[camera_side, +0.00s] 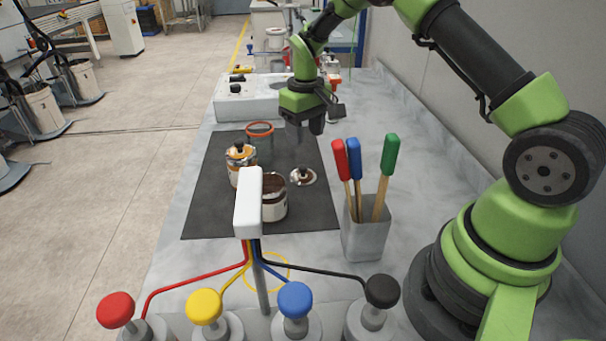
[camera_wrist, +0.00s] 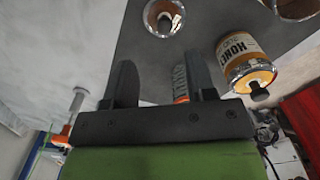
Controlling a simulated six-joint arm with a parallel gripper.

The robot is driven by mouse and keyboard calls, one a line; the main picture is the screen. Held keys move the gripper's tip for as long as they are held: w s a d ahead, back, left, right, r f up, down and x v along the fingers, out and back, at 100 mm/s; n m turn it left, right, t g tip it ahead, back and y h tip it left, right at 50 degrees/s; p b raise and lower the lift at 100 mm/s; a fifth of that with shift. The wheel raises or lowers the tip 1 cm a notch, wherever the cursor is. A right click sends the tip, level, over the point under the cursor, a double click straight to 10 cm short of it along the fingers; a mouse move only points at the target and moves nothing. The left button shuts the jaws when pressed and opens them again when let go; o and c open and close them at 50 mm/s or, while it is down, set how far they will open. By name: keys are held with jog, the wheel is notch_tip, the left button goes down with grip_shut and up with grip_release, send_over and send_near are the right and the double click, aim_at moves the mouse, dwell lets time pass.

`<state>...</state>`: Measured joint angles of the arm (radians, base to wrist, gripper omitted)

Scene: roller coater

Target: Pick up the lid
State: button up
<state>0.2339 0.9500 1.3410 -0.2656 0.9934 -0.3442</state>
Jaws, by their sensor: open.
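A round metallic lid (camera_side: 303,176) with a dark knob lies on the dark mat, right of the jars. It also shows at the top of the wrist view (camera_wrist: 164,17), beyond the fingertips. My gripper (camera_side: 302,132) is above the mat, higher than the lid and farther back, apart from it. In the wrist view, my gripper (camera_wrist: 163,65) has its two dark fingers spread with no object held. An open jar (camera_side: 274,206) with dark contents stands near the mat's front, partly hidden by a white post head. A honey jar (camera_side: 238,172) wears a knobbed lid.
An orange-rimmed container (camera_side: 260,130) stands at the mat's back. A grey holder (camera_side: 367,235) with red, blue and green handled tools stands right of the mat (camera_side: 205,215). Several coloured knobs line the front. The mat's right side around the lid is mostly clear.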

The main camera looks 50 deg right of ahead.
aim_at(303, 167)
jog(key=f, duration=0.9)
jog(key=shift+a, duration=0.35)
jog(key=shift+r, duration=0.1)
grip_shut()
